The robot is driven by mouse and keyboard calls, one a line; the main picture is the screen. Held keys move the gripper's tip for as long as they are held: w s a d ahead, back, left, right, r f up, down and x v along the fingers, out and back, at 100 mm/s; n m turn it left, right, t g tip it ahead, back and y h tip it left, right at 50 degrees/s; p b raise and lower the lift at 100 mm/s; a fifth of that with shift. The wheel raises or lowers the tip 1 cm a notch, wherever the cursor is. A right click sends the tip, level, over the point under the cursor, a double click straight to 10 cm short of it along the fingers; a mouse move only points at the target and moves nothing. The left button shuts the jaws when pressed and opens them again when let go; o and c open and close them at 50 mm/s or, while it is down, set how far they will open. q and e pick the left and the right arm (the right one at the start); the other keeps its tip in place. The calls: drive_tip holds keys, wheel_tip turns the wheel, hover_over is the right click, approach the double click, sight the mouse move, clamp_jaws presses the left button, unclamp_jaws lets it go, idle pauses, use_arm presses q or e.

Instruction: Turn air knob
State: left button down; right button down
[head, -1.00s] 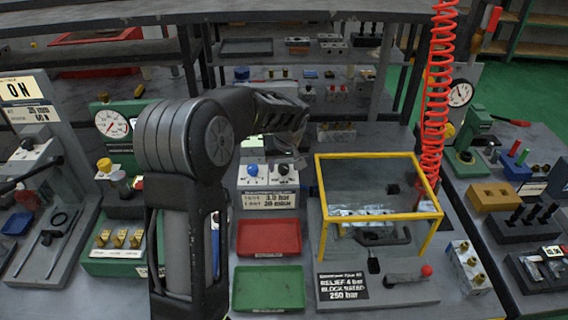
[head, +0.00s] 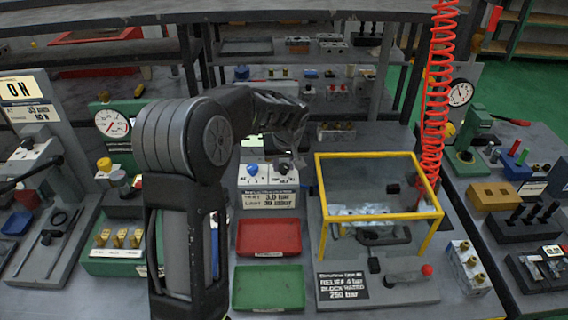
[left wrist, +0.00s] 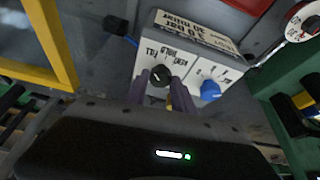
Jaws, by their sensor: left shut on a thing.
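A white control box (head: 267,199) stands on the bench behind the red tray. It carries a blue knob (head: 253,170) on the left and a black knob (head: 284,169) on the right, with a printed label on its front. In the left wrist view the black knob (left wrist: 160,75) sits between the two fingers of my left gripper (left wrist: 161,84), which is shut on it. The blue knob (left wrist: 210,90) is beside the fingers and untouched. I cannot tell from the markings which knob is for air. My right gripper is not in view.
A yellow-framed clear guard (head: 380,156) stands close to the right of the box. The red tray (head: 268,238) and the green tray (head: 268,287) lie in front. A coiled red hose (head: 436,95) hangs at the right. A gauge panel (head: 112,124) is at the left.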

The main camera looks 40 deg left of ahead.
use_arm(q)
drive_tip(key=shift+m, duration=0.3)
drive_tip(key=shift+s+a+m+h+b, duration=0.1)
drive_tip(key=shift+m+h+b, duration=0.2)
drive_tip(key=shift+m, duration=0.3)
drive_tip(key=m+t+h, duration=0.1)
drive_tip(key=m, duration=0.2)
drive_tip(key=shift+a+b, duration=0.1)
drive_tip(key=shift+b, duration=0.2)
drive_tip(key=shift+a+m+h+b, duration=0.1)
drive_tip(key=shift+m+h+b, duration=0.5)
drive_tip(key=shift+m, duration=1.3)
drive_tip(key=c, duration=1.1)
unclamp_jaws()
drive_tip(key=shift+o, duration=0.2)
drive_tip(key=v, duration=0.7)
drive_tip(key=shift+s+r+b, duration=0.25)
drive_tip(key=shift+r+b, duration=0.1)
drive_tip(key=shift+b, duration=0.05)
